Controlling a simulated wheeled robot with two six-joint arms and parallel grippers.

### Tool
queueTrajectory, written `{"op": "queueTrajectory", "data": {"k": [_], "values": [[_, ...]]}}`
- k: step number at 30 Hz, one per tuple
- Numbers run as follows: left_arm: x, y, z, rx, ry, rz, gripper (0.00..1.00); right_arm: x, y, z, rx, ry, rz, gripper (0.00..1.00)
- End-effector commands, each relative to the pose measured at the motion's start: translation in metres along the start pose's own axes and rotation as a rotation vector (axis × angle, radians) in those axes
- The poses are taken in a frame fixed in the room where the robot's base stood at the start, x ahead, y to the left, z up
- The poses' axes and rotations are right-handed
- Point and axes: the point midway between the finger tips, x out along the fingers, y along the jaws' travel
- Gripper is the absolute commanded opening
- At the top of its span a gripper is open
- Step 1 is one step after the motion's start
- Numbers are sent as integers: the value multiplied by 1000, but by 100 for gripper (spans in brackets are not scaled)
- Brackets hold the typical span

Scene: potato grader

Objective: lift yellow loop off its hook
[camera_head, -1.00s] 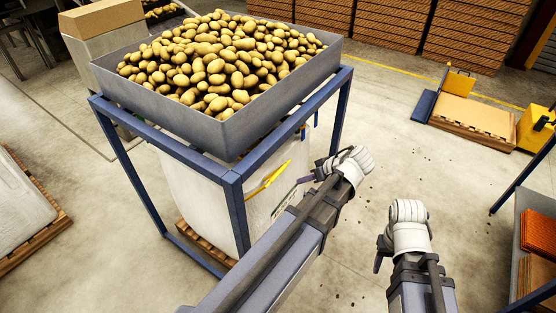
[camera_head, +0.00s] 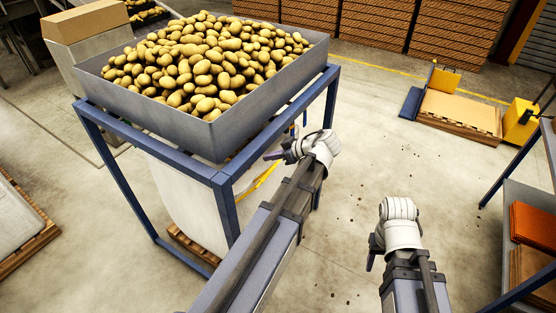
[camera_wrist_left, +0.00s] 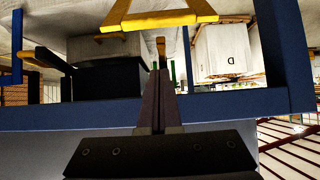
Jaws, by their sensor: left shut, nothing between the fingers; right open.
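The yellow loop (camera_head: 260,182) shows as a strap on the white bulk bag (camera_head: 185,195) under the frame, partly hidden by my left arm. In the left wrist view the yellow loop (camera_wrist_left: 160,20) spans the top, ahead of the fingertips and apart from them. Its hook cannot be made out clearly. My left gripper (camera_head: 272,156) is shut and empty, at the right side of the blue frame. In the left wrist view its fingers (camera_wrist_left: 161,75) point towards the loop across the blue beam. My right gripper (camera_head: 371,264) is open and empty over bare floor.
A grey hopper full of potatoes (camera_head: 175,127) rests on the blue frame (camera_head: 224,200), whose beam (camera_wrist_left: 60,116) lies close under my left gripper. A rack (camera_head: 520,205) stands at the right. A pallet (camera_head: 460,112) lies behind. Open floor lies between.

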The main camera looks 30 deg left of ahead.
Motion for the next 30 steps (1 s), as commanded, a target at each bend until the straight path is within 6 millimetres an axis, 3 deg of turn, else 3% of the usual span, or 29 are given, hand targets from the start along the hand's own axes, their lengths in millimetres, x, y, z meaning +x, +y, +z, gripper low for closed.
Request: {"op": "queueTrajectory", "data": {"k": [1, 8, 10, 15, 30], "values": [[16, 0, 5, -3, 0, -3, 0, 13, -1, -1, 0, 0, 0, 50], [60, 0, 7, -1, -1, -1, 0, 41, -4, -2, 0, 0, 0, 50], [50, 0, 22, 3, -1, 4, 0, 47, -4, -3, 0, 0, 0, 50], [42, 0, 37, 1, 0, 2, 0, 54, -5, -3, 0, 0, 0, 50], [40, 0, 42, 1, 11, 0, 0, 59, -6, -4, 0, 0, 0, 50]]}}
